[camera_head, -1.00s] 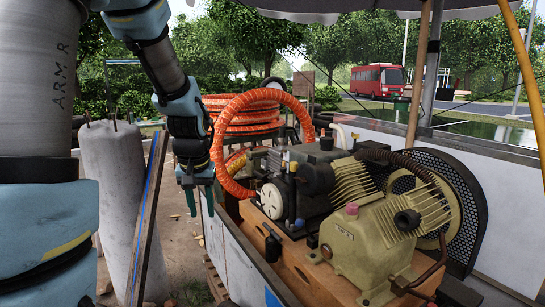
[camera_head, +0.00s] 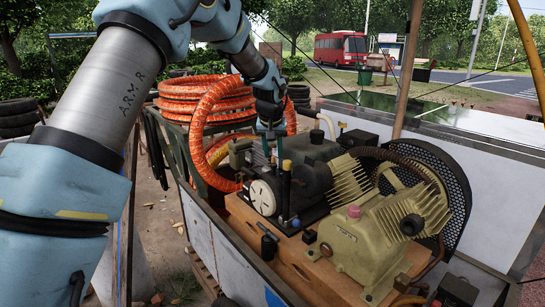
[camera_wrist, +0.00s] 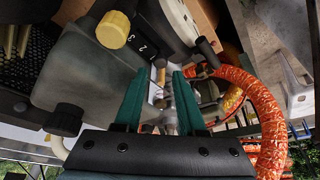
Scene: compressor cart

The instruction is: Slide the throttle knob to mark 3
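My gripper (camera_head: 271,146) points down over the back of the compressor (camera_head: 318,170) in the head view. In the wrist view its two green fingers (camera_wrist: 158,78) are apart, with nothing clearly held between them. A cream knob (camera_wrist: 113,29) on a dark stem stands up and left of the fingertips, beside white numerals (camera_wrist: 141,46) on a dark strip. A smaller tan piece (camera_wrist: 160,65) shows just beyond the gap between the fingertips. I cannot tell for certain which of these is the throttle knob. A yellow-topped black post (camera_head: 287,166) shows near the gripper in the head view.
A coiled orange hose (camera_head: 205,100) lies behind and left of the gripper, and passes close on the right in the wrist view (camera_wrist: 262,110). A white round cover (camera_head: 263,198) and the tan pump with its black mesh guard (camera_head: 455,175) stand nearer the front.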

